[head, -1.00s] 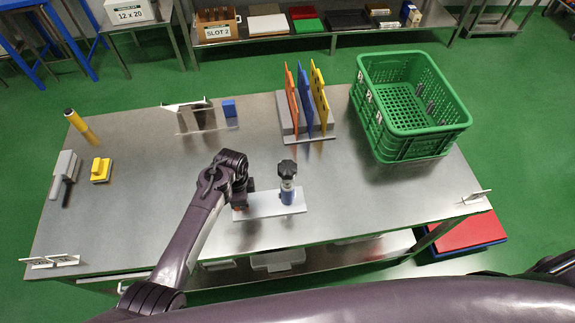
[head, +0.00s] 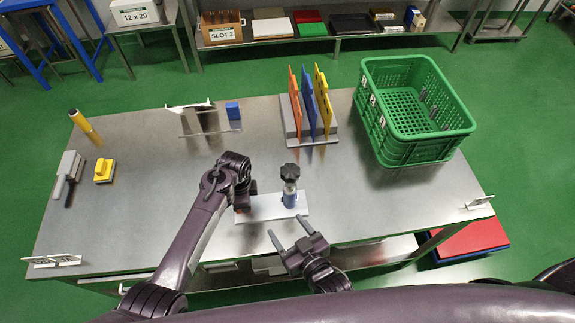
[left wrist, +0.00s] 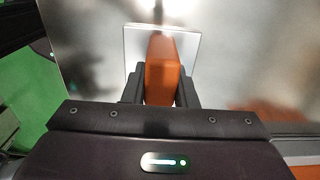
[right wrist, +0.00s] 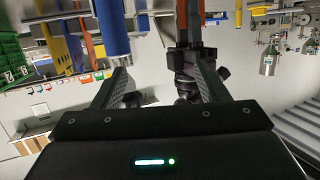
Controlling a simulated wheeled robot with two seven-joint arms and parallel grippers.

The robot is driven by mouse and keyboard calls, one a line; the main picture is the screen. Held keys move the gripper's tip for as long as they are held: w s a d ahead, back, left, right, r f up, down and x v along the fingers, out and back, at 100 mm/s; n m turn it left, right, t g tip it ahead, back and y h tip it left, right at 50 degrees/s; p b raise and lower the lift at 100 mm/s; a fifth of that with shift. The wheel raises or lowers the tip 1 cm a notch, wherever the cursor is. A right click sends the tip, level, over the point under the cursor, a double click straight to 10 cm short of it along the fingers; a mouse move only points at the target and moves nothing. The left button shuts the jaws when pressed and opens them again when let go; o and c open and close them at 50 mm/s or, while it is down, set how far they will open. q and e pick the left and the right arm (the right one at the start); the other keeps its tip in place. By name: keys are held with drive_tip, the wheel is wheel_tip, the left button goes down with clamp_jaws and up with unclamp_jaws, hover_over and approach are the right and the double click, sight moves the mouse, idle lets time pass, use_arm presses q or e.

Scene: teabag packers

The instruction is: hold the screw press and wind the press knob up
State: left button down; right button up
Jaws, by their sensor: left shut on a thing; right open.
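The screw press has a white base plate (head: 265,209), a blue and steel column (head: 289,198) and a black lobed knob (head: 290,171) on top. It stands upright near the table's front edge. My left gripper (head: 242,208) is at the plate's left end. In the left wrist view it is shut on an orange block (left wrist: 161,70) on the white plate (left wrist: 134,42). My right gripper (head: 290,231) is open and empty, just in front of the press and below the knob in the picture. A blue cylinder (right wrist: 113,32) shows near its left finger in the right wrist view.
A rack with orange, blue and yellow boards (head: 309,138) stands behind the press. A green crate (head: 394,148) is at the back right.

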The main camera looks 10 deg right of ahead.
sight(286, 165)
drive_tip(key=w+d+r+m+t+h, duration=0.1)
drive_tip(key=w+d+r+t+h, duration=0.15)
drive_tip(key=w+d+r, duration=0.35)
drive_tip(key=shift+t+y, duration=0.45)
drive_tip(key=x, duration=0.3)
drive_tip(key=a+x, duration=0.1)
drive_tip(key=x, duration=0.2)
drive_tip(key=a+r+x, duration=0.1)
drive_tip(key=x, duration=0.2)
drive_tip(key=shift+c, duration=0.4)
drive_tip(key=c, duration=0.9)
drive_tip(key=shift+y, duration=0.6)
